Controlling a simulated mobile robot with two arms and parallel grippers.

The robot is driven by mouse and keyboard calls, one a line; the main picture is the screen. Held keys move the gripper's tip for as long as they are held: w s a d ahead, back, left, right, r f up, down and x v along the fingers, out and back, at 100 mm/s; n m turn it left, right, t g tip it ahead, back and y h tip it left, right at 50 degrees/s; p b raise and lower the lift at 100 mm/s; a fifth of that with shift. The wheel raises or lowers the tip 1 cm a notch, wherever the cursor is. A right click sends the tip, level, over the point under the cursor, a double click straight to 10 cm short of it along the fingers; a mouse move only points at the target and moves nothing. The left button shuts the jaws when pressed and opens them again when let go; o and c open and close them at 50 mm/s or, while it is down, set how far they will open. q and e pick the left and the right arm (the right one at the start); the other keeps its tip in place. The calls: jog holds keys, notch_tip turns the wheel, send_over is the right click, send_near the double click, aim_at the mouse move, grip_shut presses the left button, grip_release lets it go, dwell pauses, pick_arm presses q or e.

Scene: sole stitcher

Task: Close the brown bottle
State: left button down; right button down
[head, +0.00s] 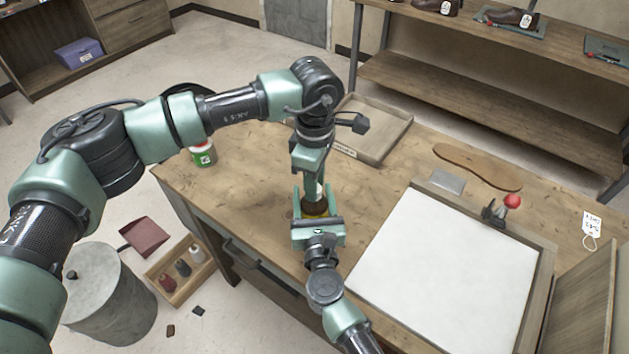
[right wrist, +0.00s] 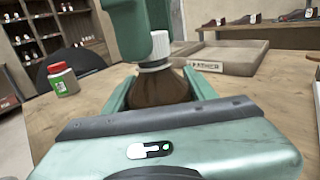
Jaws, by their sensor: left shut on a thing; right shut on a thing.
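The brown bottle (head: 315,210) stands upright on the wooden table, mostly hidden by my arms in the head view. In the right wrist view its brown body (right wrist: 158,88) shows between the fingers of my right gripper (right wrist: 160,98), which is shut on it. A white ribbed cap (right wrist: 178,52) is at the bottle's neck, with a white ring below it. My left gripper (head: 313,188) comes straight down from above and is shut on the cap. Its fingers (right wrist: 150,38) cover part of the cap. I cannot tell how tight the cap is.
A small green and white jar with a red lid (head: 203,154) stands at the table's left. A wooden tray (head: 368,128) lies behind the bottle. A white board (head: 445,270) lies to the right, with a brown sole (head: 478,166) beyond it.

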pick_arm(q)
jog(key=m, duration=1.9)
jog(key=shift+a, duration=0.1)
jog(key=m, duration=0.5)
jog(key=c, duration=1.1)
grip_release()
